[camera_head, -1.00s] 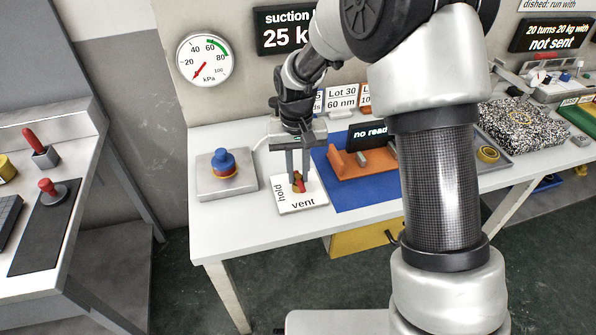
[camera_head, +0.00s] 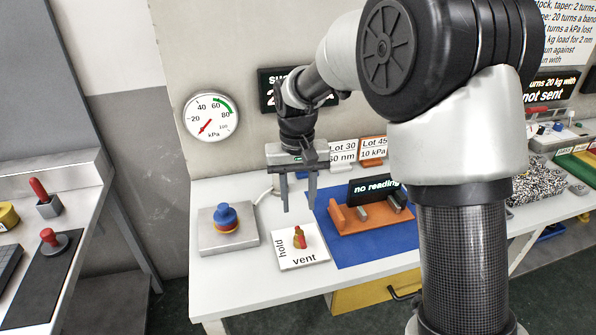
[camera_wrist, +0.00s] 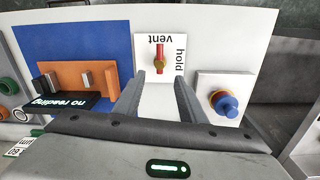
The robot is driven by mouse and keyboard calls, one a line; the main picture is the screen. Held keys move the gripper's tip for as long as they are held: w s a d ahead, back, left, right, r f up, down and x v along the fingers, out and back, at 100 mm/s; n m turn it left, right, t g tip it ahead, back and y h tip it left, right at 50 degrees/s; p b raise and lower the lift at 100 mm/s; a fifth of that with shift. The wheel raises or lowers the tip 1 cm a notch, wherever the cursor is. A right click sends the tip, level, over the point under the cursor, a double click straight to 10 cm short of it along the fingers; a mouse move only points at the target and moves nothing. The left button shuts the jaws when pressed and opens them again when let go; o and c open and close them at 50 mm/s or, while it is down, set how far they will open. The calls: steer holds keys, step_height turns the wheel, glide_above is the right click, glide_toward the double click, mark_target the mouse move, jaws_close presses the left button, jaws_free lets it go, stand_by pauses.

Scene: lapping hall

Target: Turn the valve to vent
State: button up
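The valve (camera_head: 298,238) has a red handle on a brass-coloured body. It sits on a white plate (camera_head: 284,262) marked "hold" at the left and "vent" at the front. In the wrist view the valve (camera_wrist: 160,58) shows its red handle lying along the line toward the word "vent", with "hold" off to the side. My gripper (camera_head: 300,204) is open and empty above and behind the valve, fingers pointing down and clear of the handle. In the wrist view the fingers (camera_wrist: 161,80) are apart, with bare table between them.
A blue knob (camera_head: 226,215) on a grey box stands left of the plate. An orange holder (camera_head: 372,219) on a blue mat (camera_head: 350,252) stands right, beside a "no reading" display (camera_head: 376,187). The kPa gauge (camera_head: 211,118) needle points low, lower left.

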step_height(320, 180, up, 8)
steer(key=shift+f+p, duration=0.2)
steer(key=shift+p, duration=0.25)
steer(key=s+d+r+t, duration=0.3)
steer(key=s+d+r, duration=0.6)
steer(key=s, duration=0.1)
steer(key=s+d+f+m+t, duration=0.1)
steer(key=s+d, duration=0.2)
steer(key=s, duration=0.3)
steer(key=s+d+m+t, duration=0.1)
steer(key=s+d+t, duration=0.15)
steer(key=s, duration=0.45)
step_height(320, 180, up, 12)
steer(key=p, duration=1.2)
steer(key=shift+g, duration=0.45)
steer(key=shift+d+r, duration=0.1)
